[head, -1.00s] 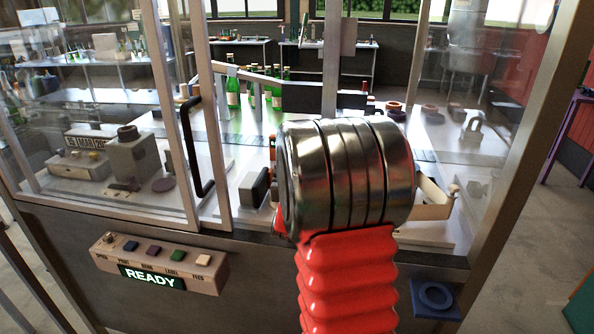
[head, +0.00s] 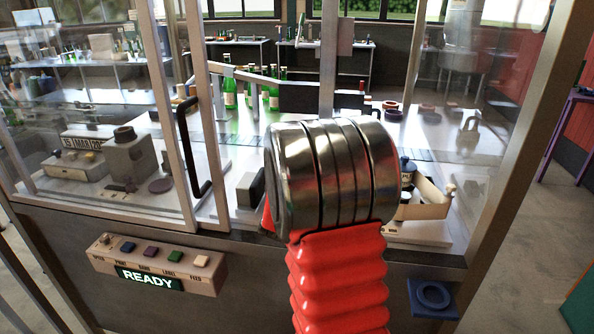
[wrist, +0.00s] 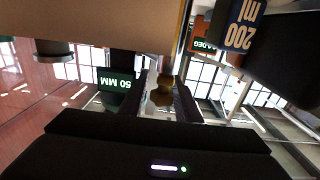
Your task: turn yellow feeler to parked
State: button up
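A small brass-yellow knobbed piece (wrist: 162,92) shows in the wrist view, and I cannot tell for sure whether it is the yellow feeler. My gripper (wrist: 163,98) has its two dark fingers apart, one on each side of this piece in the picture. I cannot tell whether either finger touches it. In the head view my metal wrist and red sleeve hide the gripper and what lies in front of it. A cream bracket (head: 426,207) with a small knob stands just right of my wrist.
A green "50 MM" display (wrist: 116,80) and a blue "200 ml" label (wrist: 243,22) are close to the gripper. The enclosure has a door frame with a black handle (head: 190,150) on the left. Green bottles (head: 229,92) stand behind. A button panel (head: 158,262) reads READY.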

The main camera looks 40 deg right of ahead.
jog(key=shift+o, duration=0.9)
jog(key=shift+a, duration=0.15)
jog(key=v, duration=1.3)
jog(key=shift+s+a, duration=0.2)
jog(key=shift+a, duration=0.05)
jog(key=shift+f, duration=0.1)
